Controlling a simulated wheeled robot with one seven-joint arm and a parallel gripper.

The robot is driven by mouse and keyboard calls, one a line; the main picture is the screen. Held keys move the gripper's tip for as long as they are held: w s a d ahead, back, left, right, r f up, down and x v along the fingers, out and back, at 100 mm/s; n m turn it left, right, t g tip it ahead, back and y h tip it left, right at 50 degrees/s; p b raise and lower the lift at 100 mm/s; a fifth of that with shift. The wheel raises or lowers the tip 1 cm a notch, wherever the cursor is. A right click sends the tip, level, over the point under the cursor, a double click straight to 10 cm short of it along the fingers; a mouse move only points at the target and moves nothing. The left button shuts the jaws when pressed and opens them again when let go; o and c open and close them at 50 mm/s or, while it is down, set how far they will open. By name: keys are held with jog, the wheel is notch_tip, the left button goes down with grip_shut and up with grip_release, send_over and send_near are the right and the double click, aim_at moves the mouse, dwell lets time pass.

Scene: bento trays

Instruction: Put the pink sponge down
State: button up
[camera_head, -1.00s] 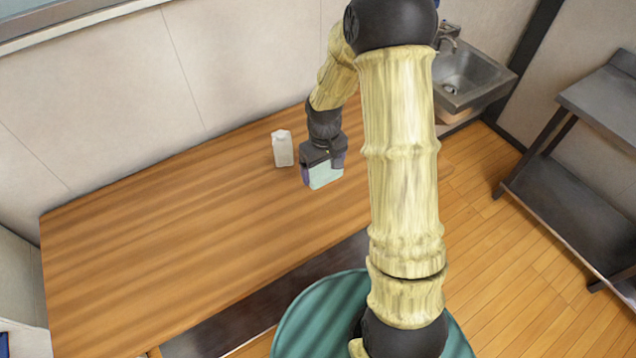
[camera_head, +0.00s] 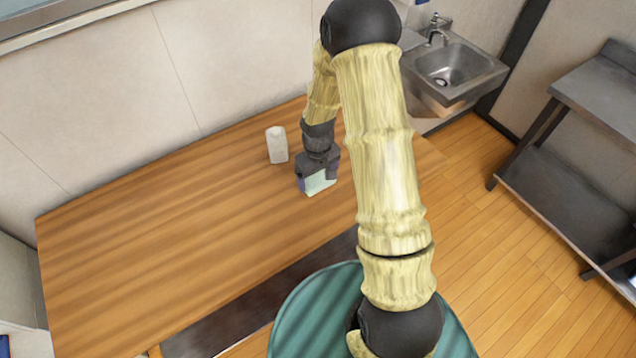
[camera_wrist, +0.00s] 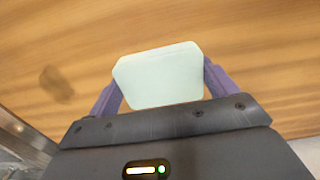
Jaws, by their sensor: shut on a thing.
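My gripper (camera_head: 317,186) is over the right part of the wooden table. It is shut on a pale mint-green block (camera_head: 321,181), and I see no pink sponge in either view. In the wrist view the block (camera_wrist: 158,76) sits between the two purple fingers, with its flat, corner-cut face towards the camera. The wood grain of the tabletop shows behind it. I cannot tell whether the block touches the table or hangs just above it.
A white bottle (camera_head: 277,145) stands upright on the table just left of my gripper. The wooden table (camera_head: 150,240) is bare to the left. A metal sink (camera_head: 455,70) is at the back right, and a dark shelf unit (camera_head: 580,180) stands at the right.

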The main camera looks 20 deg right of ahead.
aim_at(318, 184)
jog(key=shift+f+p, duration=0.35)
jog(key=shift+f, duration=1.75)
jog(key=shift+f, duration=0.1)
jog(key=o, duration=0.9)
jog(key=shift+c, duration=0.2)
notch_tip(318, 184, up, 12)
jog(key=shift+f+b, duration=0.15)
jog(key=shift+b, duration=0.9)
jog(key=shift+r, duration=0.3)
